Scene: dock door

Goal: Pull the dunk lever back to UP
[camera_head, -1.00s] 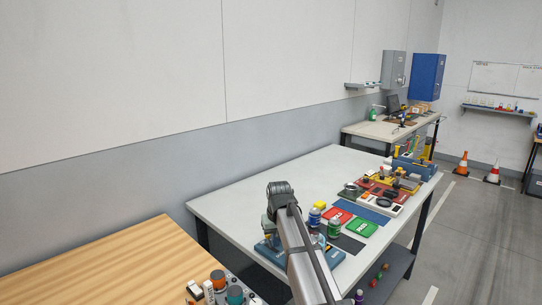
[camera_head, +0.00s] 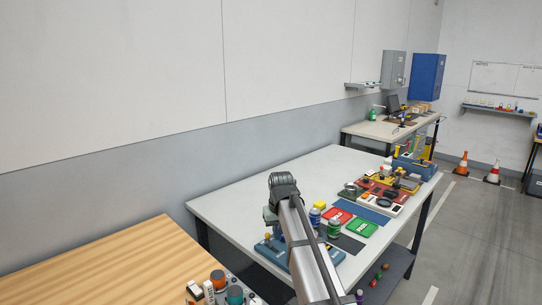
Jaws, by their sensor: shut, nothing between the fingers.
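A blue fixture (camera_head: 271,250) sits at the near left part of the white table, partly behind my arm. A small yellow knob (camera_head: 268,237) shows on it; I cannot tell whether this belongs to the dunk lever or which way a lever stands. My gripper (camera_head: 269,224) hangs down over this fixture, beside my arm link, shut and empty. Its fingertips are small and mostly hidden, so contact with the fixture cannot be told. Another blue fixture (camera_head: 412,168) with yellow upright parts stands at the table's far right end.
The white table (camera_head: 250,200) is bare at its back left.

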